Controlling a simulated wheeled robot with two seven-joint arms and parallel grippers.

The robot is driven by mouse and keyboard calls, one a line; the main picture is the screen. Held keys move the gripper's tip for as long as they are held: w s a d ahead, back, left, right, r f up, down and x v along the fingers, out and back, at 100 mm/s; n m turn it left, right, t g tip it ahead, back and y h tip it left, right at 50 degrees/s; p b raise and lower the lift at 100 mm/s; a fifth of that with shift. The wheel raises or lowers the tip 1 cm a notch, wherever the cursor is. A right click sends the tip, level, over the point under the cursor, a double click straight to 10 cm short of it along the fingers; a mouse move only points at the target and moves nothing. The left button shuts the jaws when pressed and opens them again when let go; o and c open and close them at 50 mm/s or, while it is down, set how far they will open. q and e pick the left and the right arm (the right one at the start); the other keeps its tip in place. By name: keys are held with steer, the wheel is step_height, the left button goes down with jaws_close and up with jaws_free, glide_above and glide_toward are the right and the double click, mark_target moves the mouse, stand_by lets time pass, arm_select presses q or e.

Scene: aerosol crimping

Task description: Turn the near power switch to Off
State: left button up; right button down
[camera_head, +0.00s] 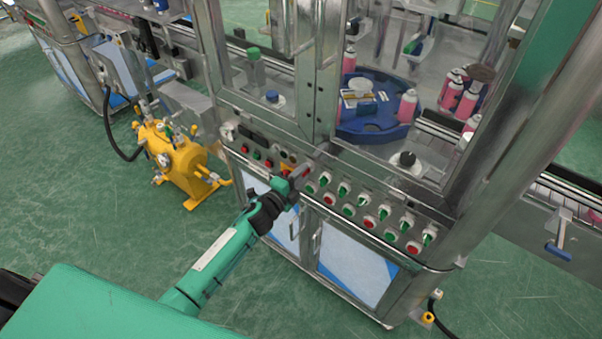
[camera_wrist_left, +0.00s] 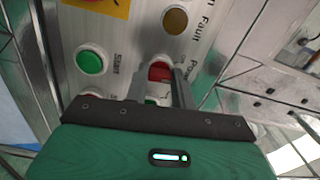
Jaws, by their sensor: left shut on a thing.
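The near power switch (camera_wrist_left: 160,71) shows in the left wrist view as a red knob on the steel control panel, beside lettering that begins "Po". My left gripper (camera_wrist_left: 162,82) is shut on it, with one grey finger on each side. In the head view my left gripper (camera_head: 292,182) is at the panel's lower left part and hides the switch. The fingers cover part of the knob and its markings, so I cannot tell its exact setting. My right gripper is in neither view.
A green Start button (camera_wrist_left: 90,60) and an amber Fault lamp (camera_wrist_left: 175,20) sit close to the fingers. Several green switches and red buttons run along the panel to the right. A yellow tank (camera_head: 178,165) stands left of the machine. Green floor is clear in front.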

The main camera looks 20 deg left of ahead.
arm_select(q)
steer(key=shift+n+p, duration=0.55)
steer(key=shift+n, duration=1.75)
steer(key=shift+f, duration=0.1)
steer(key=o, duration=1)
steer(key=shift+s, duration=0.1)
